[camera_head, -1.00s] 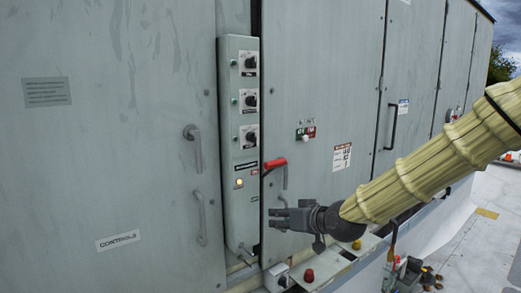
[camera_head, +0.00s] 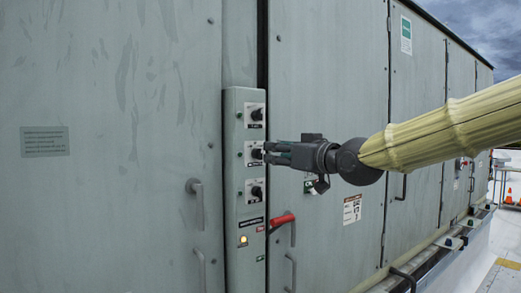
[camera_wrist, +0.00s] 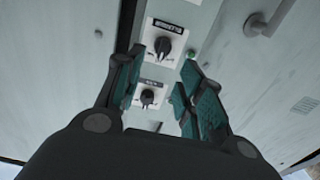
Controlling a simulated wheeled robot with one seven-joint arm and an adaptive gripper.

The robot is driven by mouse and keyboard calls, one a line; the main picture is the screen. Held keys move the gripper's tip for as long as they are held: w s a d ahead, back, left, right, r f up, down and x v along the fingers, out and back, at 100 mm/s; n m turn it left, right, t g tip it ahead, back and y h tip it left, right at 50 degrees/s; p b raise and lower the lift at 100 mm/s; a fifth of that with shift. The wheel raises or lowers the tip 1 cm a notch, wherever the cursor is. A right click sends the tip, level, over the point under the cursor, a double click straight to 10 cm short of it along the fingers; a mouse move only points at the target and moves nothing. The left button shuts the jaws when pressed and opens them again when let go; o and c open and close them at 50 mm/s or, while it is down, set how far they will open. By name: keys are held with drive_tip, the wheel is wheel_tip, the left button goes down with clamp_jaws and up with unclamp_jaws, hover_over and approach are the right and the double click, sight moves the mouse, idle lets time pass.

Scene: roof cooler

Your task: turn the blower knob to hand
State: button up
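A narrow grey control box (camera_head: 235,205) stands upright on the cabinet face and carries three black knobs on white plates: top (camera_head: 256,115), middle (camera_head: 257,153) and bottom (camera_head: 257,191). Their labels are too small to read, so I cannot tell which is the blower knob. My gripper (camera_head: 272,154) points left at the middle knob's height, its tips close to that knob. In the wrist view, which is turned upside down, its fingers (camera_wrist: 160,74) are open and empty. Contact cannot be told.
A red-gripped lever (camera_head: 282,220) sits right of the box, below my gripper. A door handle (camera_head: 196,203) projects left of the box. The flat door panels are otherwise mostly clear.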

sight(261, 150)
drive_tip(key=p+x, duration=0.2)
drive_tip(key=x, duration=0.5)
drive_tip(key=shift+w+a, duration=0.25)
drive_tip(key=c, duration=0.8)
